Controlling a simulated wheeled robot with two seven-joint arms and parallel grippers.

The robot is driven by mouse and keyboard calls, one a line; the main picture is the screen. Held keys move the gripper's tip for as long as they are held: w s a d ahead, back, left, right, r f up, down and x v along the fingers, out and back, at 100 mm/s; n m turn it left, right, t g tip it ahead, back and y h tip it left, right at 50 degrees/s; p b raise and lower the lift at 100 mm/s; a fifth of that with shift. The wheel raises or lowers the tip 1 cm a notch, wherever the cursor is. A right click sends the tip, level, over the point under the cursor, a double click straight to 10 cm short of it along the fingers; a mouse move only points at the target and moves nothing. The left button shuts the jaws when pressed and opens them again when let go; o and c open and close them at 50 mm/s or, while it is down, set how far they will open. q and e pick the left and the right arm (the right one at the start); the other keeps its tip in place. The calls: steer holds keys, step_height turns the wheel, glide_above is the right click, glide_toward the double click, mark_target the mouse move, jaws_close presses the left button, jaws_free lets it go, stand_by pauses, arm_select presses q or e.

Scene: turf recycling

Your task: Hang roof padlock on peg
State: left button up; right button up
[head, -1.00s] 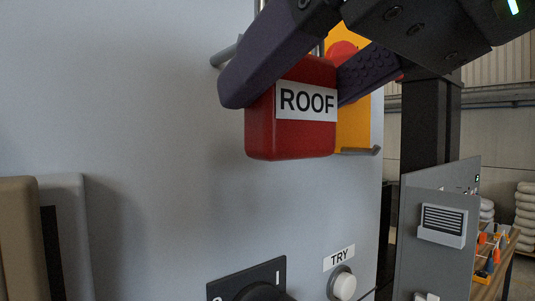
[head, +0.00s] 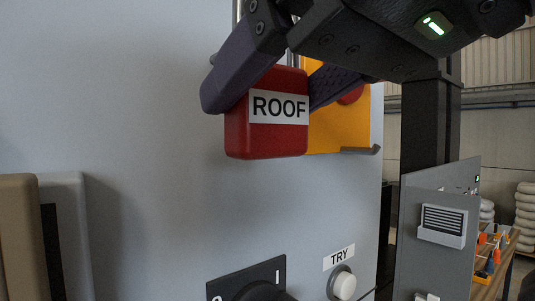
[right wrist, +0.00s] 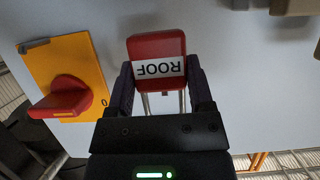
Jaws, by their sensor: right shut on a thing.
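The red roof padlock (head: 265,136) has a white ROOF label and hangs upright in front of the pale grey cabinet. My right gripper (head: 262,92) is shut on its body, one finger on each side. In the right wrist view the padlock (right wrist: 157,47) sits between the fingers of the gripper (right wrist: 160,72), its metal shackle legs (right wrist: 182,102) running toward the palm. A grey peg (head: 212,59) shows as a small bit behind the left finger; the rest is hidden. I cannot tell whether the shackle touches it. My left gripper is out of view.
A yellow plate (head: 340,128) with a red knob (head: 351,95) is right behind the padlock, with a grey bar (head: 361,150) at its lower corner. Below are a black rotary switch (head: 262,290) and a white TRY button (head: 344,286). A beige block (head: 18,240) stands at left.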

stand_by(0.7)
steer(key=shift+w+a, duration=0.4)
steer(key=shift+w, duration=0.1)
steer(key=shift+w+a, duration=0.15)
steer(key=shift+w, duration=0.05)
steer(key=shift+w+a+f, duration=0.1)
steer(key=shift+w+a, duration=0.3)
steer(key=shift+w, duration=0.1)
stand_by(0.5)
steer(key=shift+w+a+f, duration=0.3)
steer(key=shift+w, duration=0.1)
stand_by(0.4)
